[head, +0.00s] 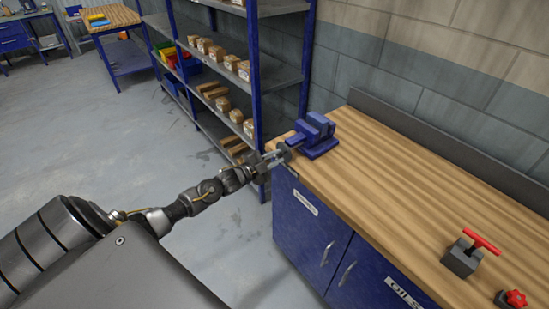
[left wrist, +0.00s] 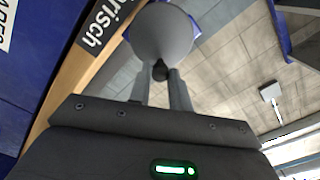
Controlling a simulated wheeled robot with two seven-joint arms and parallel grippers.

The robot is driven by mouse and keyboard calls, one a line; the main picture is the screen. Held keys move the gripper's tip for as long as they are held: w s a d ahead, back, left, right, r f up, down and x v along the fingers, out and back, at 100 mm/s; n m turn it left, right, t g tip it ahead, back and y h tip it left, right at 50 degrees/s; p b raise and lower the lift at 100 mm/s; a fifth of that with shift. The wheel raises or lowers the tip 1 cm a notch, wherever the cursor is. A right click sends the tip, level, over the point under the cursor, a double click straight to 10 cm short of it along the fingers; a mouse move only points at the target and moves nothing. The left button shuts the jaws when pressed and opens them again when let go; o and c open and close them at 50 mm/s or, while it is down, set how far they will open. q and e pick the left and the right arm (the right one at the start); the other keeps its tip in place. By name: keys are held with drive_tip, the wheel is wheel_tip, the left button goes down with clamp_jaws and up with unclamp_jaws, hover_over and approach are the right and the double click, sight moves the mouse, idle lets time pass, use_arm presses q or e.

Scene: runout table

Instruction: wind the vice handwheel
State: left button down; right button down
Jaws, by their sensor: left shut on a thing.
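A blue vice (head: 316,137) stands on the far left corner of the wooden workbench. Its grey handwheel (head: 284,152) faces my left arm at the bench's edge, and it shows as a grey disc in the left wrist view (left wrist: 162,32). My left gripper (head: 272,159) is at the handwheel. In the left wrist view, its two fingers (left wrist: 161,80) are shut on a small dark knob (left wrist: 160,70) at the wheel's rim. The head view is too small to show the grip. My right gripper is in neither view.
The wooden bench top (head: 400,175) is clear between the vice and a grey block with a red T-handle (head: 464,254). A red knob (head: 515,298) is nearer. A blue shelf rack (head: 255,90) with small boxes stands close behind my left arm.

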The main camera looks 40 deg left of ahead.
use_arm(q)
drive_tip(key=shift+w+a+r+n+p, duration=0.15)
drive_tip(key=shift+r+n+p, duration=0.1)
drive_tip(key=shift+n, duration=0.35)
drive_tip(key=shift+a+r+n+p, duration=0.15)
drive_tip(key=shift+r+n+p, duration=0.1)
drive_tip(key=shift+n, duration=0.35)
drive_tip(key=shift+f+n, duration=0.1)
drive_tip(key=shift+n, duration=0.3)
drive_tip(key=shift+w+a+r+n+p, duration=0.15)
drive_tip(key=shift+n+p, duration=0.1)
drive_tip(key=shift+n, duration=0.2)
drive_tip(key=shift+s+a+r+n+p, duration=0.15)
drive_tip(key=shift+n+p, duration=0.1)
drive_tip(key=shift+n, duration=0.2)
drive_tip(key=c, duration=1.7)
unclamp_jaws()
drive_tip(key=shift+w+a+n, duration=0.1)
drive_tip(key=shift+n, duration=0.4)
drive_tip(key=shift+c, duration=0.2)
drive_tip(key=o, duration=0.3)
drive_tip(key=shift+f, duration=0.2)
drive_tip(key=shift+o, duration=0.2)
